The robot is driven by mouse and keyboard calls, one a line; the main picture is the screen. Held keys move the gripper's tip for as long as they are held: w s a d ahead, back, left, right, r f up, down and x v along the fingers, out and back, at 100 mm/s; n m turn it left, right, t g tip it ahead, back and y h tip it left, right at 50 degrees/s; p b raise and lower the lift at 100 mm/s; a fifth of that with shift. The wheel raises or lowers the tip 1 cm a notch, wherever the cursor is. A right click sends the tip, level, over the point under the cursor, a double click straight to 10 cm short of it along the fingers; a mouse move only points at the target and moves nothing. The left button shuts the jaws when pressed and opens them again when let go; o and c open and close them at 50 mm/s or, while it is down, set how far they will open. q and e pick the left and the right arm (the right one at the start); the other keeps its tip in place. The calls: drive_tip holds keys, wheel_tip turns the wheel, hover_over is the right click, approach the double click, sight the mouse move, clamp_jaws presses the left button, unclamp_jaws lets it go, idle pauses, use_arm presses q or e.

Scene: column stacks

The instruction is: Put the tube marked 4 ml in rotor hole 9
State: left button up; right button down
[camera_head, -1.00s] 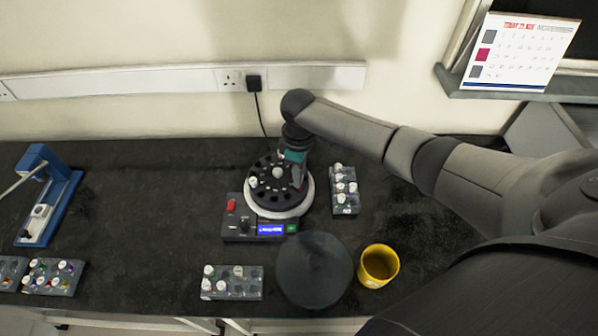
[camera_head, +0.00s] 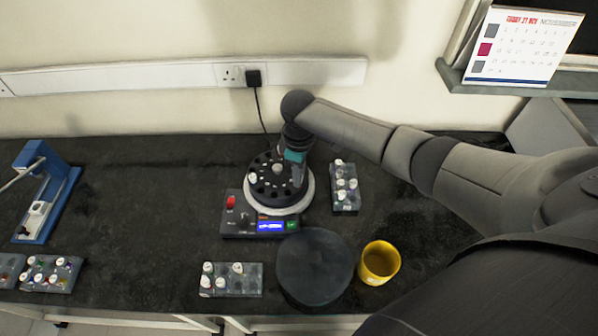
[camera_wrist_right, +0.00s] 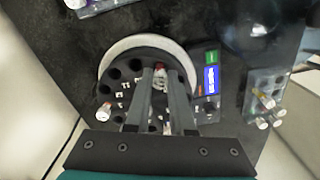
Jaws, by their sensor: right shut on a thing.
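The black round rotor (camera_head: 264,194) sits in the centrifuge (camera_head: 232,222) with its white rim; it shows in the wrist view (camera_wrist_right: 118,65) with several dark holes and white number marks. My right gripper (camera_head: 297,182) is over the right part of the rotor. In the wrist view its fingers (camera_wrist_right: 160,73) are shut on a small tube (camera_wrist_right: 160,70) with white and red showing. The tube's volume mark cannot be read, and its lower end is hidden, so I cannot tell how deep it sits in a hole. A white-capped tube (camera_head: 252,178) stands at the rotor's left. My left gripper is not in view.
A tube rack (camera_head: 345,205) stands right of the centrifuge and another (camera_head: 247,287) in front. The dark round lid (camera_head: 315,268) and yellow mug (camera_head: 379,264) stand front right. More racks (camera_head: 60,283) and a blue device (camera_head: 62,190) are at left. The bench between is clear.

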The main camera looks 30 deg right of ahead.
drive_tip(key=shift+f+b, duration=0.35)
drive_tip(key=shift+f, duration=0.3)
drive_tip(key=shift+c, duration=1.8)
unclamp_jaws()
drive_tip(key=shift+r, duration=0.15)
drive_tip(key=shift+r+p, duration=2.9)
drive_tip(key=shift+p, duration=0.65)
drive_tip(key=shift+a+f, duration=0.1)
